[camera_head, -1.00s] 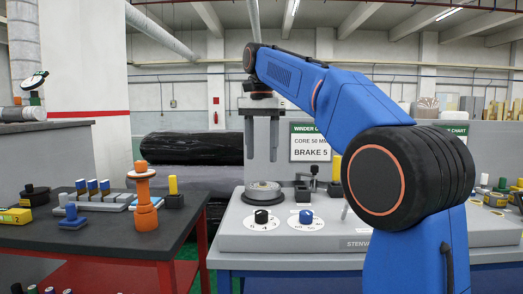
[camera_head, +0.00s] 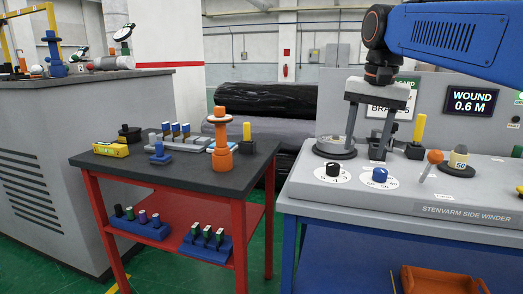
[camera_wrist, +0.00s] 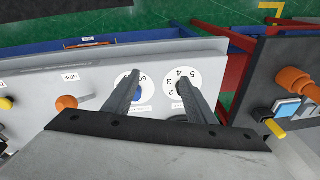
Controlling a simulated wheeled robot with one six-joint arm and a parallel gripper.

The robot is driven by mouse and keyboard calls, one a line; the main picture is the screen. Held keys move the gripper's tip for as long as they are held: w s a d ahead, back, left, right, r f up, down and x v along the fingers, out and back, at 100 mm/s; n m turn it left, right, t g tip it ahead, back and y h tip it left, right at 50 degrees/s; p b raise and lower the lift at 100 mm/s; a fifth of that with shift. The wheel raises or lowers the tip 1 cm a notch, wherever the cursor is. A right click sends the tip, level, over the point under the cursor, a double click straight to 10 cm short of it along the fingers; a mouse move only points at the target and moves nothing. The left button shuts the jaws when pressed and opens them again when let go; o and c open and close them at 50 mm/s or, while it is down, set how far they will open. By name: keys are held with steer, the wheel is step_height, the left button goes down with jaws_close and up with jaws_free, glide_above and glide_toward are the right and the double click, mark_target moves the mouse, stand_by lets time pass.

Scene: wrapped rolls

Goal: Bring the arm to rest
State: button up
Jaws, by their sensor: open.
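My gripper (camera_head: 364,150) hangs fingers down over the rear of the grey side winder (camera_head: 300,190), near its round chuck plate (camera_head: 334,150). Its two fingers are apart, with nothing between them. In the wrist view the open fingers (camera_wrist: 158,80) point toward the winder's front dials. They overlap the blue-knob dial (camera_wrist: 137,92) and the black-knob dial (camera_wrist: 181,88) in the picture. Whether the fingers touch anything cannot be told. My blue arm comes in from the upper right of the head view.
A dark side table (camera_head: 180,176) on a red frame stands left, carrying an orange stand (camera_head: 222,140), a yellow box (camera_head: 111,149) and several small tools. An orange-knobbed lever (camera_head: 435,157) and yellow post (camera_head: 419,128) rise from the winder. A display (camera_head: 470,100) reads WOUND 0.6 M. Green floor lies clear in front.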

steer(key=s+d+f+n+t, duration=0.1)
steer(key=s+f+n, duration=0.2)
steer(key=s+f, duration=0.8)
steer(key=s+d+f+n+t, duration=0.2)
steer(key=s+f, duration=0.9)
steer(key=f, duration=0.6)
steer(key=shift+d+f+n, duration=0.2)
steer(key=shift+d+n, duration=0.1)
steer(key=shift+n, duration=0.2)
